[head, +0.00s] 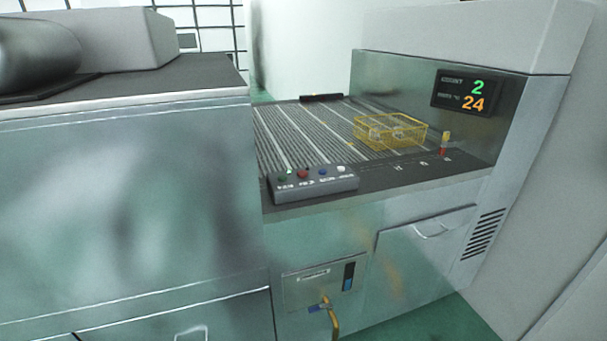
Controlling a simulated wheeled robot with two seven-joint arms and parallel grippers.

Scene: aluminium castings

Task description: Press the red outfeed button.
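A dark grey control box (313,184) sits at the front edge of the slatted conveyor, right of the picture's middle. It carries a row of small buttons: green at the left, then the red button (302,174), then blue and white. Small white labels run below the buttons, too small to read. The red button stands clear, with nothing in front of it or touching it. Neither of my grippers is in view.
A yellow wire basket (389,132) with greyish contents stands on the slatted conveyor (305,135). A small red and yellow post (444,144) stands at its right. A large metal cabinet (130,205) fills the left.

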